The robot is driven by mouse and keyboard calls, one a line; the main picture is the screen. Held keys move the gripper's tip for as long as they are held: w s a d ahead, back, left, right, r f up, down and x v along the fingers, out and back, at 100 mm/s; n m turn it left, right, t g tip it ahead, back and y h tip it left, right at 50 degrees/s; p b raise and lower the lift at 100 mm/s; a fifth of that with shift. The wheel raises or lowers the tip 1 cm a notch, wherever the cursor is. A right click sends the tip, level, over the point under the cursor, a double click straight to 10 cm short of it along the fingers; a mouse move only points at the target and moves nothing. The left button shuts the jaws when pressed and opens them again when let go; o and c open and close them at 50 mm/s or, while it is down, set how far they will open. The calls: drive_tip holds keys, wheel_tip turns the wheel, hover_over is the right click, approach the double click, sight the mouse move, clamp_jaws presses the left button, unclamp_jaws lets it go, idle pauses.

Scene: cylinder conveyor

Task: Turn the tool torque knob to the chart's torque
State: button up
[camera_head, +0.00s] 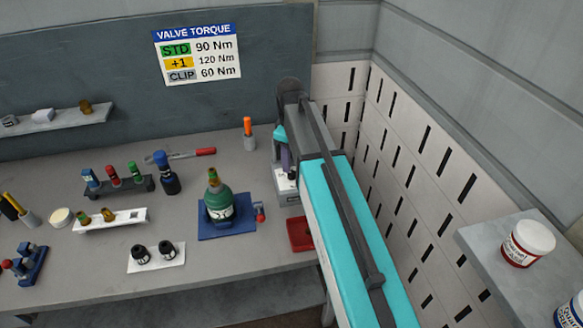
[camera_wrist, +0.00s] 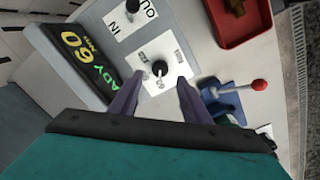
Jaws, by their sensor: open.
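The wall chart (camera_head: 197,54) headed VALVE TORQUE reads STD 90 Nm, +1 120 Nm and CLIP 60 Nm. In the wrist view a black torque knob (camera_wrist: 160,68) sits on a white plate with small marks on either side. A dark display (camera_wrist: 78,55) left of it shows 60 in yellow and READY in green. My gripper (camera_wrist: 159,80) is open, with one purple finger on each side of the knob in the picture. I cannot tell whether either finger touches it. In the head view my gripper (camera_head: 287,158) is over the bench's right end, and my arm hides most of the device.
A white plate marked IN and OUT (camera_wrist: 130,18) lies above the knob plate. A red tray (camera_wrist: 237,20) and a blue fixture with a red-knobbed lever (camera_wrist: 258,86) are at right. The slotted wall (camera_head: 400,140) is close on the right.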

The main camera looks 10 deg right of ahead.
sight(291, 173)
drive_tip(key=shift+f+p, duration=0.8)
drive_tip(key=shift+f, duration=1.7)
drive_tip(key=c, duration=1)
